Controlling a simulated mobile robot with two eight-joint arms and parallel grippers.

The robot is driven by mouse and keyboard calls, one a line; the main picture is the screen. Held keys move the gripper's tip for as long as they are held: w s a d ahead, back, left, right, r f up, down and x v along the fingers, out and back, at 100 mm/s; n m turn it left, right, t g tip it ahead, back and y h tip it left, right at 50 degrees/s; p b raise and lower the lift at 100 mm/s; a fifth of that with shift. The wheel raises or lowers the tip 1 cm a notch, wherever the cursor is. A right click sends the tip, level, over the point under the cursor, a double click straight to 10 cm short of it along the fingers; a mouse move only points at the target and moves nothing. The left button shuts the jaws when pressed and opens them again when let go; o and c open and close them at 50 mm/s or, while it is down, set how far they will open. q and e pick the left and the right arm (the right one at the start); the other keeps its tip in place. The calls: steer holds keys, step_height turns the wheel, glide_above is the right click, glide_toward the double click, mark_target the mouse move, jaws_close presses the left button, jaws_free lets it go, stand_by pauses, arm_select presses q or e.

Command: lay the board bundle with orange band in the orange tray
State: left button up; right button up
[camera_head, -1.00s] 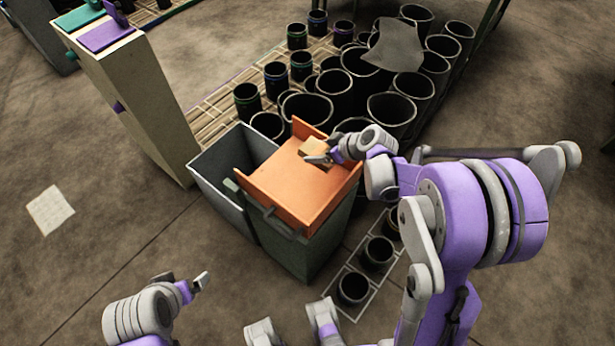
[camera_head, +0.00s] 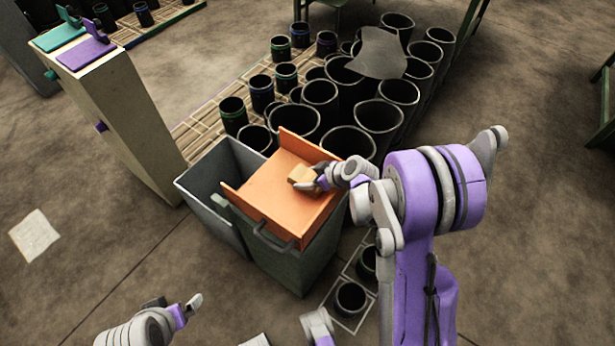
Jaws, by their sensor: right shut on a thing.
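The board bundle (camera_head: 302,175) is a small tan block over the orange tray's right half. Its orange band cannot be made out at this size. The orange tray (camera_head: 263,193) sits on top of a dark grey-green bin and has raised edges at the back and front left. My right gripper (camera_head: 315,182) is shut on the bundle from the right and partly hides it. I cannot tell whether the bundle touches the tray floor. My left gripper (camera_head: 176,306) is low at the left, empty, with its fingers apart, away from the tray.
An open grey bin (camera_head: 207,203) stands left of the tray. Several black rubber sleeves (camera_head: 320,98) crowd the slatted floor behind it. A tall beige cabinet (camera_head: 130,125) with teal and purple pads stands at the back left. The floor at the left is mostly clear.

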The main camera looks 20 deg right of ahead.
steer(key=shift+f+b, duration=0.35)
steer(key=shift+f, duration=0.1)
steer(key=o, duration=1.3)
steer(key=shift+r, duration=0.1)
